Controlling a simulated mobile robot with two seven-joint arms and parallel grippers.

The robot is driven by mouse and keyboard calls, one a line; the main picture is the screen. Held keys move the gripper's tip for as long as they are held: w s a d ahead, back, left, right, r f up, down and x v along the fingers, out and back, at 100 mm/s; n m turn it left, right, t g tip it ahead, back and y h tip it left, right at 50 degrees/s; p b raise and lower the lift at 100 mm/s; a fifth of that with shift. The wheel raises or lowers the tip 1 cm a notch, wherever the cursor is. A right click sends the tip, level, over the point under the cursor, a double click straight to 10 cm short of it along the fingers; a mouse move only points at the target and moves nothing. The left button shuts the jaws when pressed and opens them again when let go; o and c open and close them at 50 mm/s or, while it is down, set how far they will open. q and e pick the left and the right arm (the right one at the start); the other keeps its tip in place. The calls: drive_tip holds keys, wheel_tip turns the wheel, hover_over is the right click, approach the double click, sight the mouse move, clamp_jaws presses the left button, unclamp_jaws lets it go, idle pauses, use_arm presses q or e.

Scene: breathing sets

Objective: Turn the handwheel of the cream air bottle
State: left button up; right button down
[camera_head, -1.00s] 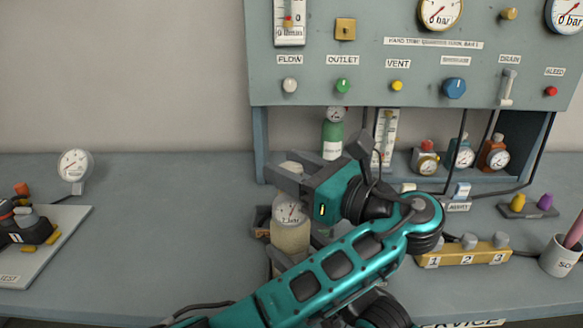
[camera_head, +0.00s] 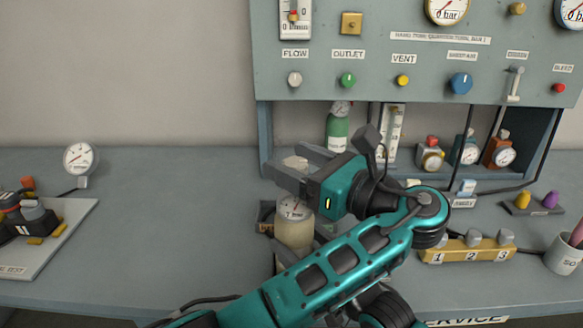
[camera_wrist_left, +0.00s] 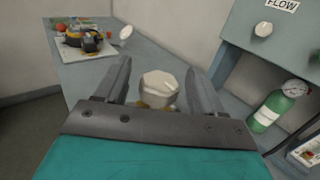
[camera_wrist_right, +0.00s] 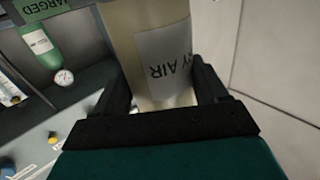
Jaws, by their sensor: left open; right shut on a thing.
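The cream air bottle (camera_head: 294,236) stands upright on the bench, with a small gauge (camera_head: 295,208) on its front. Its pale, faceted handwheel (camera_wrist_left: 159,84) is on top. My left gripper (camera_head: 286,160) is open at the top of the bottle. In the left wrist view its fingers are on either side of the handwheel, with gaps visible. My right gripper (camera_wrist_right: 160,82) is shut on the bottle's body, beside its "DRY AIR" label (camera_wrist_right: 168,55). In the head view my left arm hides most of my right gripper and the bottle's lower part.
The panel frame (camera_head: 262,125) stands close behind. A green bottle (camera_head: 337,128) is under it. A yellow numbered block (camera_head: 466,250) and a cup (camera_head: 563,254) are at right. A tray (camera_head: 60,235) and a gauge (camera_head: 79,158) are at left.

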use_arm(q)
drive_tip(key=shift+r+t, duration=0.1)
drive_tip(key=shift+t, duration=0.2)
drive_tip(key=shift+a+m+t+h, duration=0.1)
drive_tip(key=shift+m+t+h, duration=0.2)
drive_tip(key=shift+m+h, duration=0.2)
drive_tip(key=m+t+h, duration=0.2)
drive_tip(key=h, duration=0.1)
drive_tip(key=m+t+h, duration=0.2)
drive_tip(key=m+h, duration=0.1)
drive_tip(key=h, duration=0.1)
drive_tip(key=shift+m+t, duration=0.3)
drive_tip(key=shift+t, duration=0.1)
drive_tip(key=m+h, duration=0.3)
drive_tip(key=h, duration=0.2)
drive_tip(key=m+h, duration=0.4)
drive_tip(key=h, duration=0.2)
drive_tip(key=shift+a+h, duration=0.1)
drive_tip(key=shift+h, duration=0.2)
drive_tip(key=v, duration=1.2)
drive_tip(key=shift+w+a+m+g+h, duration=1.2)
drive_tip(key=shift+a+m+g+h, duration=0.8)
drive_tip(key=shift+h, duration=0.9)
drive_tip(key=shift+m, duration=0.3)
drive_tip(key=x, duration=1.2)
drive_tip(key=shift+d+r, duration=0.1)
drive_tip(key=shift+r, duration=0.1)
